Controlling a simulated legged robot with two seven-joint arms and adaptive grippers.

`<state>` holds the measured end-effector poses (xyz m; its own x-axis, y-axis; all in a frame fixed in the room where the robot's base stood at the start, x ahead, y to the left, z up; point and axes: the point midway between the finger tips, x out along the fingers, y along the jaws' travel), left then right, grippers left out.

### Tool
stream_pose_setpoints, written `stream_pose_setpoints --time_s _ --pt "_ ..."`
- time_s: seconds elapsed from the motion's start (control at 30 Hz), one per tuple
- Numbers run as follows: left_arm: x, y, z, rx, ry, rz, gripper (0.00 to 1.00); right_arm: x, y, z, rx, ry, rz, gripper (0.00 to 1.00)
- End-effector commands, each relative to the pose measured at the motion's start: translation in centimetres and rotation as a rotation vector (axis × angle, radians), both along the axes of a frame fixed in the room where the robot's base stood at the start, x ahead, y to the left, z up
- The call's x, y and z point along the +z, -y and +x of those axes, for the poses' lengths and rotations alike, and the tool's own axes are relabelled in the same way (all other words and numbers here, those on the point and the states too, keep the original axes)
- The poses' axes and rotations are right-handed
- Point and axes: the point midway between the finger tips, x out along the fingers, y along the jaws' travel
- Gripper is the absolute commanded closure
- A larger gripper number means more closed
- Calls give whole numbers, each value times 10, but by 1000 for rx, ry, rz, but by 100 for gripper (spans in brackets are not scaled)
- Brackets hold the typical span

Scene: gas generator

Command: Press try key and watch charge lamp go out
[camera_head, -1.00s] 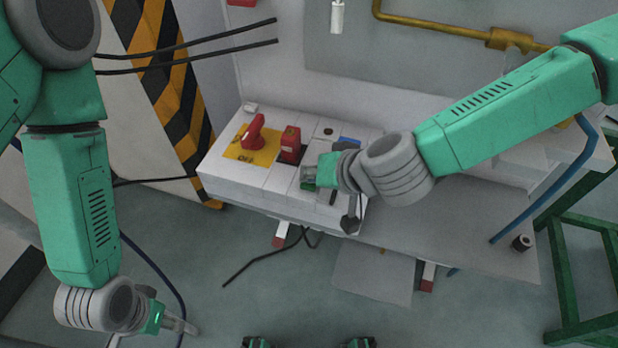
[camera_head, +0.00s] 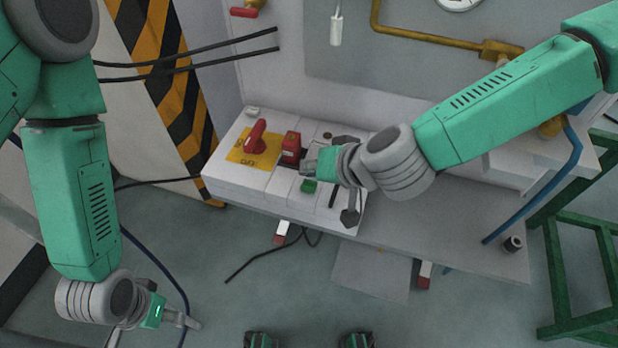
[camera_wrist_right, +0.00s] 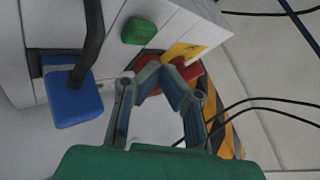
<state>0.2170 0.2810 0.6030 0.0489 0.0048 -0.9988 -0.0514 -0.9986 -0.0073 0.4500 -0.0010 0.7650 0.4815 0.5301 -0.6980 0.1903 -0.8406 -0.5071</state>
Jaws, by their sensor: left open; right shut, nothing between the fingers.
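A white control box (camera_head: 240,187) stands on the bench. On its top are a red rotary handle (camera_head: 255,136) on a yellow plate (camera_head: 240,155), a red block (camera_head: 291,146) and a small green key (camera_head: 309,186). The green key also shows in the right wrist view (camera_wrist_right: 138,31), with a blue block (camera_wrist_right: 72,100) to its left. My right gripper (camera_head: 308,160) is shut and empty over the box, beside the red block and behind the green key. Its fingertips (camera_wrist_right: 162,65) overlap red parts in the wrist view; contact is unclear. I cannot make out a charge lamp. My left gripper (camera_head: 160,332) is open, low at left.
A black lever (camera_head: 350,215) sticks out at the box's front right. The bench (camera_head: 450,225) is bare to the right, with a small dark cylinder (camera_head: 513,243) on its edge. Black cables cross at upper left. A green frame (camera_head: 580,270) stands at far right.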

Motion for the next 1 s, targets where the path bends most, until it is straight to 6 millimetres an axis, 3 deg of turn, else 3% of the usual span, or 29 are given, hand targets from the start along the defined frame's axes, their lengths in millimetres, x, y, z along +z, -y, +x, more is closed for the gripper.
stream_pose_setpoints --time_s 0.03,0.33,1.0 --pt "10 0 0 0 0 0 53 11 0 0 1 1 0 100" --pt "36 0 0 0 1 0 53 38 0 0 1 1 1 100" --pt "35 0 0 0 0 0 53 36 0 0 0 0 0 100"
